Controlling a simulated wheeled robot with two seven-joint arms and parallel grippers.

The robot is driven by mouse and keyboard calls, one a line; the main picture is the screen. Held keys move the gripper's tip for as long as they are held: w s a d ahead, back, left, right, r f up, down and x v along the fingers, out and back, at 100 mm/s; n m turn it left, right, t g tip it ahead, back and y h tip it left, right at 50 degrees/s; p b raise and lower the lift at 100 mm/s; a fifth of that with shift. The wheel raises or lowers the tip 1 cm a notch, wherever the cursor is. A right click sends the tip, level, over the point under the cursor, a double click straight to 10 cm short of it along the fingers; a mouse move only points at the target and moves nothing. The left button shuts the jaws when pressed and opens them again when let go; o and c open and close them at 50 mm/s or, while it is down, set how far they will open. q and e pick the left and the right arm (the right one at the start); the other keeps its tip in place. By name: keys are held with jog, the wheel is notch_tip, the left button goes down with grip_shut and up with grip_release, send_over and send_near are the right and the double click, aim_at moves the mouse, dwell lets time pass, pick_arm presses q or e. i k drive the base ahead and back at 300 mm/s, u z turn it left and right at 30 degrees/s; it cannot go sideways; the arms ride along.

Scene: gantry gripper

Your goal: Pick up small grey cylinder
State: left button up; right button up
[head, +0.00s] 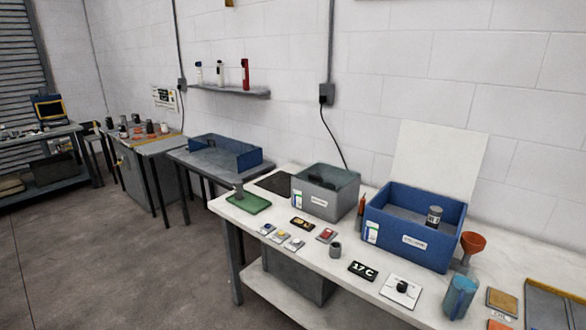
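A small grey cylinder (335,251) stands upright on the white table (300,264), towards its front edge, in the head view. It is apart from the things around it. A second, darker cylinder with a pale label (434,217) stands in the blue bin (412,245). Neither of my grippers shows in this view.
A grey bin (325,201) stands behind the small cylinder. A black sign reading "17 C" (362,270) lies to its right, and a red-topped block (326,235) lies close to its left. A green tray (248,204), blue jug (460,297) and orange funnel (473,243) share the table.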

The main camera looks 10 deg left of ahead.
aim_at(239, 192)
jog(key=z, duration=0.1)
jog(key=k, duration=0.5)
jog(key=u, duration=0.85)
jog(key=i, duration=1.45)
jog(key=z, duration=0.8)
jog(key=i, duration=0.3)
jog(key=z, duration=0.35)
